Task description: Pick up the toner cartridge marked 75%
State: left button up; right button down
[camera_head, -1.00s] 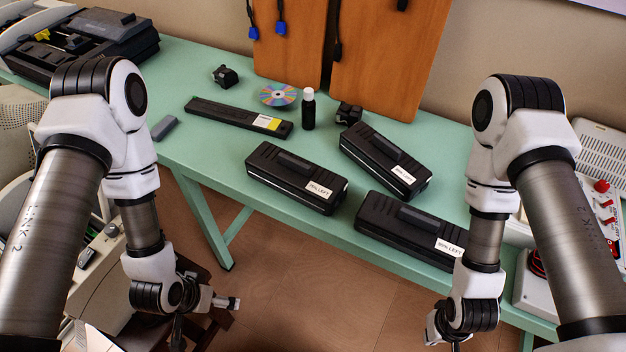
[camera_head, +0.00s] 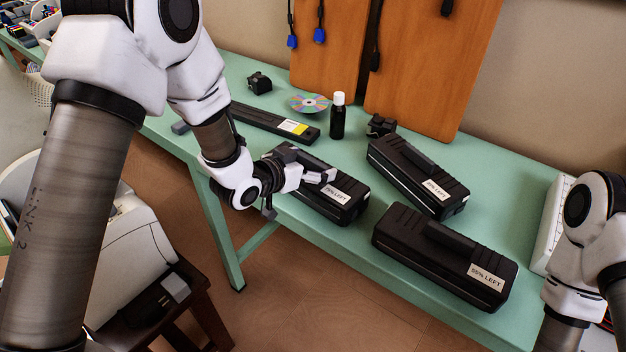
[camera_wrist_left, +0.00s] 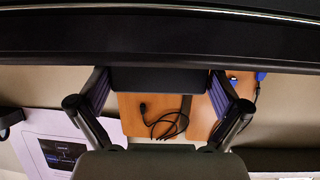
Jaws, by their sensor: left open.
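The toner cartridge with a label that seems to read 75% (camera_head: 347,208) lies at the left of three black cartridges on the green table. My left gripper (camera_head: 322,179) is over it from the left and hides part of its top and handle. In the left wrist view my left gripper (camera_wrist_left: 159,84) is open. A dark block, apparently the handle, shows between its fingers, below a long black body. The cartridge that seems to read 25% (camera_head: 415,178) lies behind to the right. The one that seems to read 55% (camera_head: 440,262) lies front right. My right gripper is out of view.
The green table (camera_head: 490,157) also bears a long black box (camera_head: 268,122), a dark bottle (camera_head: 338,120), a disc (camera_head: 309,103) and small black parts. Wooden boards (camera_head: 425,65) with hanging cables stand behind. A dark stool (camera_head: 165,310) is at lower left.

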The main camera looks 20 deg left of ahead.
pick_arm(q)
jog(key=shift+w+f, duration=0.1)
jog(key=shift+w, duration=0.05)
jog(key=c, duration=1.4)
jog(key=shift+c, duration=0.3)
